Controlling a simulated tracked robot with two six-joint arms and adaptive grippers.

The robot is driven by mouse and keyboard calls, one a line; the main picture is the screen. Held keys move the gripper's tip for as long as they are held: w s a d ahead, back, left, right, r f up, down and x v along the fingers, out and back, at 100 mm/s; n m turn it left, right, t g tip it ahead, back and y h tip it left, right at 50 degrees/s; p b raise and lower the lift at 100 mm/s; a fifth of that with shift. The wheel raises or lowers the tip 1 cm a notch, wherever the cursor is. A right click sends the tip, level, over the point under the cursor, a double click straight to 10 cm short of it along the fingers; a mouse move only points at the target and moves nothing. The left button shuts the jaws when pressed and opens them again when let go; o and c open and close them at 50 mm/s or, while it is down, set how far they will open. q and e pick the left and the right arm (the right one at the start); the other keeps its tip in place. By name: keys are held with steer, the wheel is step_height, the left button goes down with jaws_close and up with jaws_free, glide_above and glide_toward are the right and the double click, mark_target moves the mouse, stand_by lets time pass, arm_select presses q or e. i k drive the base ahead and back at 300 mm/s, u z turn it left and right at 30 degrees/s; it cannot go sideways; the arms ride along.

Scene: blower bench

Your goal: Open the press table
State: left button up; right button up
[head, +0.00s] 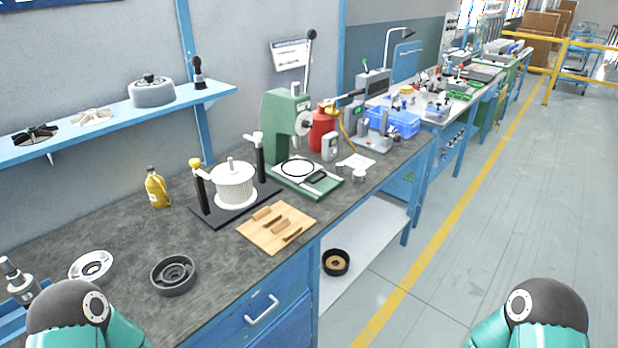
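A green press (281,118) with a dark lever and black knob stands on the grey workbench, centre of the head view. Its low green base (326,192) reaches toward the bench front. On the base is a pale press table (298,169) marked with a black ring. A dark handle-like piece (316,178) lies at its front right. I cannot tell whether the table is shut or partly out. Neither gripper is in view; only teal and dark parts of my arms show at the bottom corners, well short of the press.
A wooden board (284,236) with pieces lies in front. A red canister (322,133) and small metal parts (359,173) are on the right. The aisle floor (480,200) is clear.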

mark_target(297, 169)
steer(key=z, duration=0.95)
steer(key=i, duration=0.15)
steer(key=u, duration=2.6)
steer(key=i, duration=0.15)
steer(key=u, duration=1.45)
steer(key=k, duration=1.75)
steer(key=u, duration=1.15)
steer(key=i, duration=0.1)
steer(key=z, duration=2.8)
steer(key=i, duration=0.75)
steer(key=z, duration=0.05)
